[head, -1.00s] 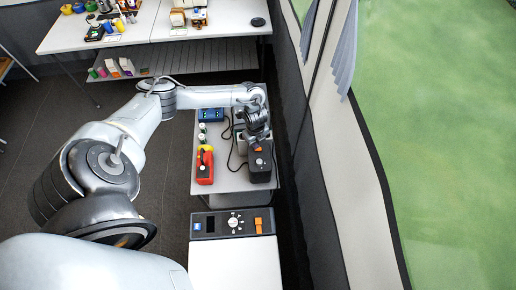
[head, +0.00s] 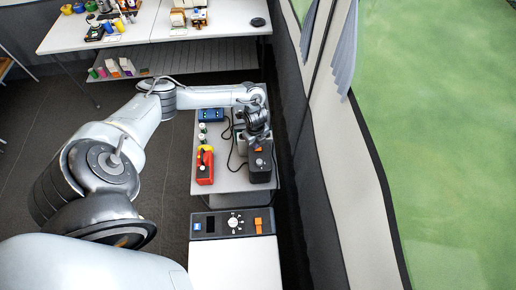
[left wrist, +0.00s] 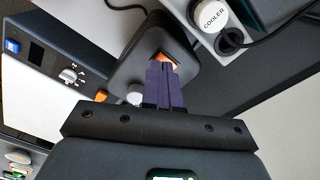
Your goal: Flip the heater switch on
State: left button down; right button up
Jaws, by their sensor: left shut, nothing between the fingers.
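A black box (head: 260,173) with a pale round knob stands on the narrow table and has an orange switch (left wrist: 170,58). No heater label is readable on it. My left gripper (left wrist: 160,68) is shut and empty, its dark fingertips at the switch in the left wrist view. The tips cover part of the switch, so I cannot tell its setting or whether they touch it. In the head view the left gripper (head: 258,143) is over the far edge of the box. My right gripper is not in view.
A control panel (head: 211,235) with a dial and another orange switch (head: 258,225) is nearer the camera. A red device (head: 204,175) stands left of the box. A pale unit with a knob marked COOLER (left wrist: 213,14) is close by. A blue device (head: 211,114) and cables lie behind.

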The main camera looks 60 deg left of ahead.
pick_arm(q)
jog(key=shift+f, duration=0.2)
dwell(0.6)
jog(key=shift+f+b, duration=0.65)
jog(key=shift+f, duration=0.05)
dwell(0.4)
notch_tip(320, 180, up, 4)
jog(key=p, duration=0.3)
jog(key=shift+f, duration=0.25)
notch_tip(320, 180, up, 4)
jog(key=p, duration=0.4)
jog(key=shift+f, duration=0.15)
jog(key=shift+f, duration=0.1)
